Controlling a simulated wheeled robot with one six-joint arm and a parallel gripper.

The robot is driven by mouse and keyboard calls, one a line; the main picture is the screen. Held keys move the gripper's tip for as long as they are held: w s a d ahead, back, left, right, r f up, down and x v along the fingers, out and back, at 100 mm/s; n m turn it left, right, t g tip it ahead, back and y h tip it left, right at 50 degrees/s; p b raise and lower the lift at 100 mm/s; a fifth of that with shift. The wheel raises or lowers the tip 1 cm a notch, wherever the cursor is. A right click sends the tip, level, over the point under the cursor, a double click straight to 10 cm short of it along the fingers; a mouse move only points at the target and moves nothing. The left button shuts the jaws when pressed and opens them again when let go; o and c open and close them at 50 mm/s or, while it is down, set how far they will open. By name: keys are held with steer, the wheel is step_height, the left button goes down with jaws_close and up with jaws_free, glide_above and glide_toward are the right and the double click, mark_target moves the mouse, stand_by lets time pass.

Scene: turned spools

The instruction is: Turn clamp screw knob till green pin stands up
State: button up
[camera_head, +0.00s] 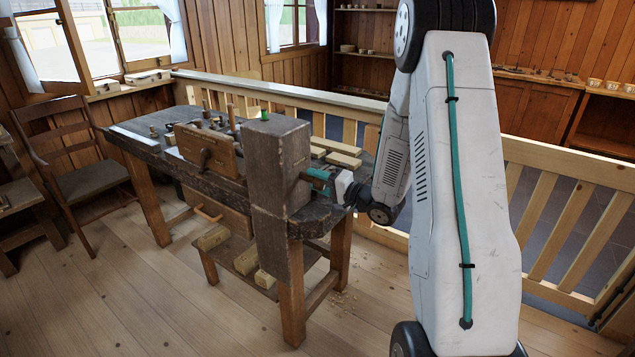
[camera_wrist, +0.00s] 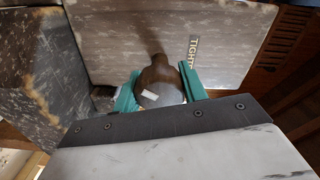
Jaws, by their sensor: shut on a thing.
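A brown, rounded clamp screw knob (camera_wrist: 158,78) shows in the wrist view, with a pale rectangular mark on its end. The teal fingers of my gripper (camera_wrist: 158,97) are shut on it from both sides. In the head view my gripper (camera_head: 319,181) reaches the right side of a thick wooden block (camera_head: 268,165) at the bench end; the knob is mostly hidden there. A label (camera_wrist: 192,52) beginning "TIGHT" is on the wood beside the knob, partly covered by a finger.
The workbench (camera_head: 140,141) carries a wooden vise part (camera_head: 208,150) and small tools. Light wood pieces (camera_head: 343,159) lie behind the block. A railing (camera_head: 545,160) runs behind my arm. A chair (camera_head: 85,175) stands at left. The floor in front is mostly clear.

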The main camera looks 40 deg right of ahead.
mark_target(325, 184)
steer(key=shift+s+f+m, duration=0.15)
steer(key=shift+s+m, duration=0.05)
steer(key=shift+m, duration=0.7)
steer(key=o, duration=1)
steer(key=shift+d, duration=0.15)
steer(key=shift+v, duration=3.8)
